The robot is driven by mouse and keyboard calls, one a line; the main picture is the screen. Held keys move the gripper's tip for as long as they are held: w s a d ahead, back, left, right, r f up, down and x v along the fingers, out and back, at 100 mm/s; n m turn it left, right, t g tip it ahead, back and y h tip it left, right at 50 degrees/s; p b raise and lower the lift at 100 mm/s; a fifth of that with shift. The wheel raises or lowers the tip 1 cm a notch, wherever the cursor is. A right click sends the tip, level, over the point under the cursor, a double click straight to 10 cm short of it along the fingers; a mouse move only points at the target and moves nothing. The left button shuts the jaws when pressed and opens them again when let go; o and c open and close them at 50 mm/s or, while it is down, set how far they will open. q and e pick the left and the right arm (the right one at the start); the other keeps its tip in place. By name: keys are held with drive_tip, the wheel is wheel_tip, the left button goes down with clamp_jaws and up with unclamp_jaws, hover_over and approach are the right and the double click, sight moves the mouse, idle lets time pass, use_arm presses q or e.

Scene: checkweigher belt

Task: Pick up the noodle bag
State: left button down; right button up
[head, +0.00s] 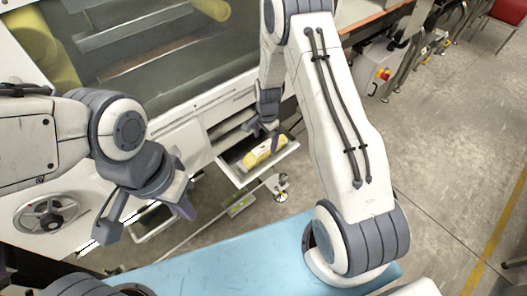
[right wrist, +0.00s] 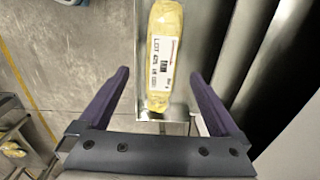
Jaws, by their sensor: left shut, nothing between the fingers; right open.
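The noodle bag (head: 264,152) is a yellow packet with a white label. It lies in a shallow grey tray (head: 238,181) at the front of the machine. My left gripper (head: 146,222) is shut and empty, left of the tray and away from the bag.
The white machine with a handwheel (head: 46,213) stands on the left. A blue surface (head: 220,264) lies in front. A red emergency button (head: 384,75) is at the upper right. Open concrete floor (head: 440,150) lies to the right.

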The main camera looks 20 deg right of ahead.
sight(263, 148)
drive_tip(key=f, duration=0.4)
drive_tip(key=shift+w+a, duration=0.15)
drive_tip(key=shift+w, duration=0.1)
clamp_jaws()
drive_tip(key=shift+r, duration=0.1)
